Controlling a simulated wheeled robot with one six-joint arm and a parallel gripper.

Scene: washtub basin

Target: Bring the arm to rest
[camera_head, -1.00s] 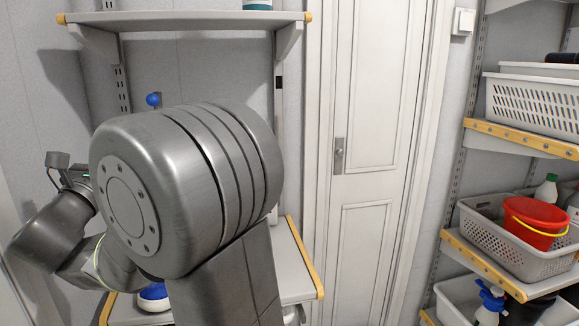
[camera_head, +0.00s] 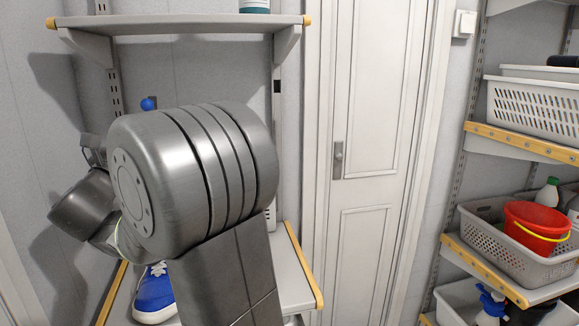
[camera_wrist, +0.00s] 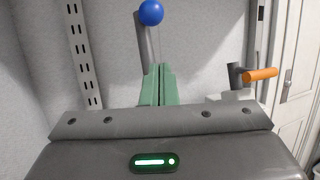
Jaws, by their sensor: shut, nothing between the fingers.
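My arm fills the left and middle of the head view, in front of a shelf unit. Its wrist end shows at the far left, but the fingers are hidden there. In the wrist view my gripper (camera_wrist: 158,82) shows as two green fingers pressed together, with nothing between them. They point up toward the grey wall. A blue ball (camera_wrist: 151,12) on a grey stem stands behind the fingertips. The ball also shows in the head view (camera_head: 148,104), just above my arm.
A blue shoe (camera_head: 154,292) sits on the lower shelf (camera_head: 294,284), partly behind my arm. An upper shelf (camera_head: 180,20) is above. An orange-tipped lever (camera_wrist: 260,75) is right of the fingers. A white door (camera_head: 368,130) and a shelf with baskets (camera_head: 532,104) stand right.

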